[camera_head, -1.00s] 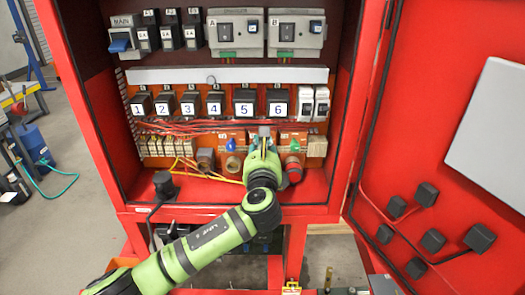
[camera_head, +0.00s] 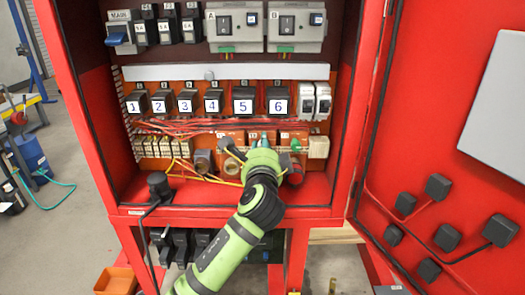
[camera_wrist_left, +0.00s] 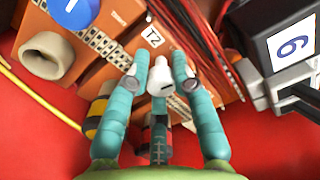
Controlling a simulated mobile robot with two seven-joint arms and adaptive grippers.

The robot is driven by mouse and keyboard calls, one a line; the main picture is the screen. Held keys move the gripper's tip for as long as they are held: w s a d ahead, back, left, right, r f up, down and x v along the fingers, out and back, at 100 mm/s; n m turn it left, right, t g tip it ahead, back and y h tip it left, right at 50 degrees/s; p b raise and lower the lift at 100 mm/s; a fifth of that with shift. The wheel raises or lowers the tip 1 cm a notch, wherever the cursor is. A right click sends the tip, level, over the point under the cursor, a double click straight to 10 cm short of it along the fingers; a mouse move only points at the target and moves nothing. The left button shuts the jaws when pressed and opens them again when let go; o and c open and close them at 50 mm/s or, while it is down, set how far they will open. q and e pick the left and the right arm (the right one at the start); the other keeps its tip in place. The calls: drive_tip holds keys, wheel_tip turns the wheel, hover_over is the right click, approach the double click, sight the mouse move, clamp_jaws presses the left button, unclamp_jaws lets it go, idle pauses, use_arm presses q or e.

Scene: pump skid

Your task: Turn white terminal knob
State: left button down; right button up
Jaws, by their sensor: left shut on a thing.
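The white terminal knob (camera_wrist_left: 160,76) is small and shows in the left wrist view, in front of an orange block labelled T2 (camera_wrist_left: 153,38). My left gripper (camera_wrist_left: 160,60) has its teal fingers on both sides of the knob and is shut on it. In the head view my left gripper (camera_head: 262,140) reaches into the lower part of the red cabinet, at the orange terminal blocks. There it hides the white knob. A blue knob (camera_wrist_left: 74,10) sits on the neighbouring block. My right gripper is not in view.
Numbered black switches (camera_head: 243,104) stand in a row above the gripper. Red wires (camera_head: 180,126) and a yellow cable run close by. Grey and red connectors, including a grey one (camera_head: 202,162), flank the gripper. The red cabinet door (camera_head: 420,130) stands open at right.

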use_arm(q)
drive_tip(key=shift+a+r+n+b, duration=0.1)
drive_tip(key=shift+r+n+b, duration=0.1)
drive_tip(key=shift+n, duration=0.4)
drive_tip(key=shift+r+n+b, duration=0.1)
drive_tip(key=shift+n+b, duration=0.1)
drive_tip(key=shift+n, duration=0.4)
drive_tip(key=c, duration=1.1)
unclamp_jaws()
drive_tip(key=shift+f, duration=0.1)
drive_tip(key=shift+a+f, duration=0.1)
drive_tip(key=shift+a, duration=0.05)
drive_tip(key=shift+s+d+f, duration=0.1)
drive_tip(key=shift+s+d, duration=0.1)
drive_tip(key=shift+s, duration=0.15)
drive_tip(key=s, duration=1.1)
drive_tip(key=shift+s+a, duration=0.15)
drive_tip(key=shift+a, duration=0.05)
